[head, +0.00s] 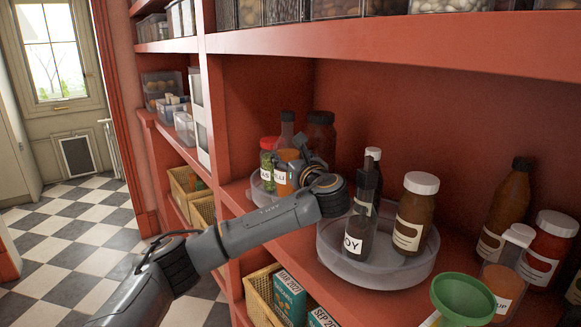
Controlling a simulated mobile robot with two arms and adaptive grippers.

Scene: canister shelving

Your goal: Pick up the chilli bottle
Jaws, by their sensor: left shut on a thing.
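The chilli bottle (283,184) has orange contents and a white label ending in "LLI". It stands on the left clear round tray (263,198) on the red shelf. My left gripper (288,164) reaches in from the right of the bottle and is shut on it near its upper part. The gripper hides the bottle's top and right side. I cannot tell whether the bottle is lifted off the tray. My right gripper is not in view.
A green-filled jar with a red cap (266,160) stands close left of the chilli bottle, with dark bottles behind. A second round tray (370,271) holds a soy bottle (358,232) and a white-capped jar (414,218). A green funnel (463,298) is at front right.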

